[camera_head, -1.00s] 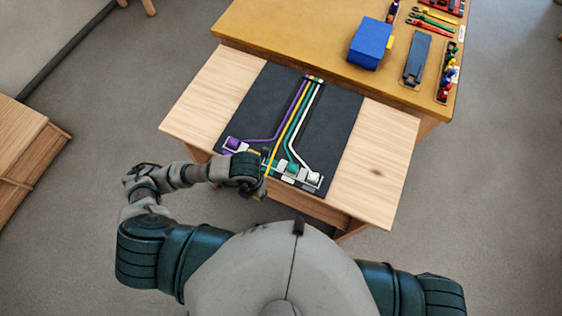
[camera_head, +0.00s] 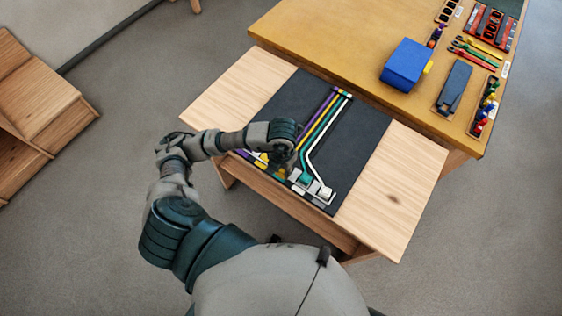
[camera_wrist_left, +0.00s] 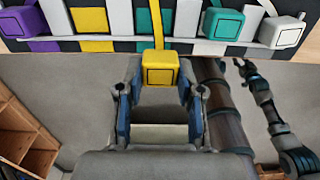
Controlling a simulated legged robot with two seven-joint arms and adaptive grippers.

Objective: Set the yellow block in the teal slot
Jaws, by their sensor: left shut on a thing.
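The yellow block (camera_wrist_left: 160,68) is between the fingers of my left gripper (camera_wrist_left: 160,95) in the left wrist view, with a yellow strip running up from it. The teal slot (camera_wrist_left: 148,18) is just beyond the block, which looks apart from it. The yellow slot (camera_wrist_left: 90,18) lies to its left and looks empty. In the head view my left gripper (camera_head: 284,158) is over the near edge of the dark mat (camera_head: 352,130) and hides the block. My right gripper (camera_wrist_left: 244,68) shows small at the right of the wrist view; its fingers are unclear.
A purple block (camera_wrist_left: 18,22) sits at the left end of the slot row. A teal block (camera_wrist_left: 223,22) and a white block (camera_wrist_left: 281,32) sit at the right. A blue box (camera_head: 407,64) and tool trays stand on the yellow table (camera_head: 330,40) behind.

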